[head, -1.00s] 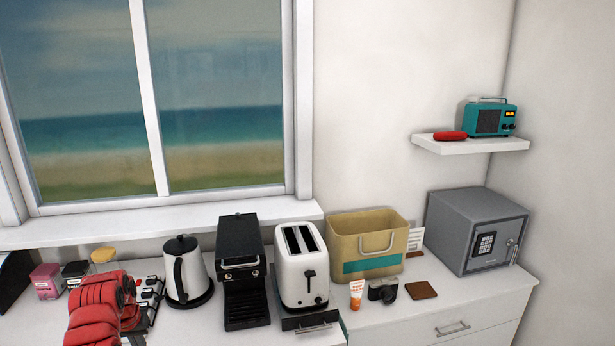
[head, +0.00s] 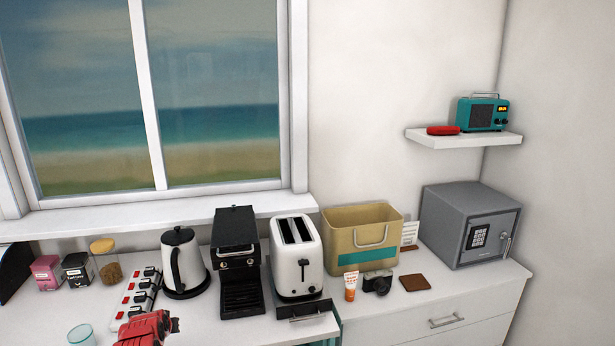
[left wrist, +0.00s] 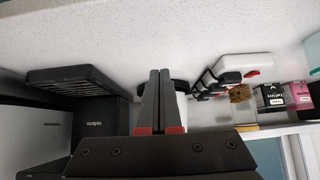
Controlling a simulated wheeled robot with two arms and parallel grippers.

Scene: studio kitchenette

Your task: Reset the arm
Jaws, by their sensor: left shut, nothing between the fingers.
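My left arm shows as a red, jointed part (head: 145,329) at the bottom edge of the head view, low in front of the power strip and the kettle. In the left wrist view my left gripper (left wrist: 159,74) has its two grey fingers together, with nothing between them. The counter and its appliances appear upside down in that view. My right gripper is in neither view.
A power strip (head: 138,298), kettle (head: 184,262), coffee machine (head: 236,260) and toaster (head: 296,257) line the counter. A clear glass (head: 82,335) stands near the front left, close to my left arm. A bin (head: 362,238) and safe (head: 472,225) stand right.

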